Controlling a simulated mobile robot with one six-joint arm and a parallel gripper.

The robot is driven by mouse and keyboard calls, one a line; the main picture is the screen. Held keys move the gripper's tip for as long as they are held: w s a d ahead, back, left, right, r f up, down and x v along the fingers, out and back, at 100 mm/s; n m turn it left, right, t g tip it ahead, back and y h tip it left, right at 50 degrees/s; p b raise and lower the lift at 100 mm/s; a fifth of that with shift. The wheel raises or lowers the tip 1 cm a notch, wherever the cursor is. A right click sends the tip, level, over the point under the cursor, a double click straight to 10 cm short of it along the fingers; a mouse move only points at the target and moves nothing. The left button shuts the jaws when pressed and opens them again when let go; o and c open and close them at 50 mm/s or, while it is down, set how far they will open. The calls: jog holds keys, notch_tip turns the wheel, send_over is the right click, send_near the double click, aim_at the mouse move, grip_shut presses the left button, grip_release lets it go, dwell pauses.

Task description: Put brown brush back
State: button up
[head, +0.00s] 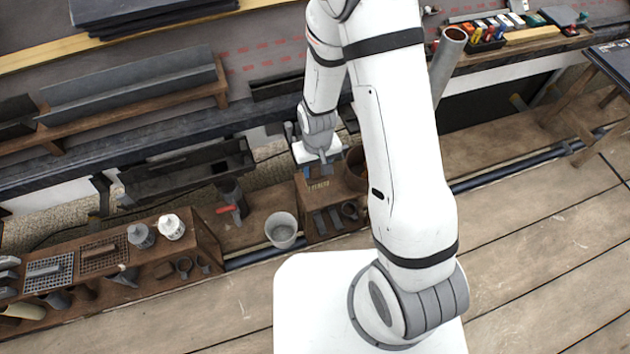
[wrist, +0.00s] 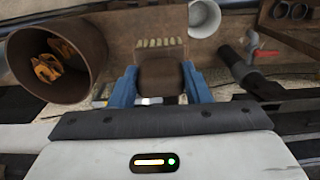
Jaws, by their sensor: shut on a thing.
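My gripper (wrist: 160,84) shows blue fingers in the wrist view, shut on the brown brush (wrist: 161,76), a dark brown block between them. In the head view my gripper (head: 323,165) points down above a brown wooden rack, partly hidden by my arm. The rack (wrist: 118,50) lies just beyond the brush in the wrist view. A row of pale marks (wrist: 160,43) shows past the brush; I cannot tell whether they are bristles or lettering. Whether the brush touches the rack is unclear.
A rusty brown pot (wrist: 84,30) with orange things inside stands close beside my gripper. A grey bucket (head: 281,230) stands left of the rack in the head view. A low shelf (head: 205,240) with bottles is further left. A dark gutter (head: 190,172) hangs behind.

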aim_at(317, 177)
jog(key=shift+f+b, duration=0.7)
jog(key=shift+f, duration=1.7)
jog(key=shift+f, duration=0.15)
jog(key=o, duration=1)
jog(key=shift+c, duration=0.2)
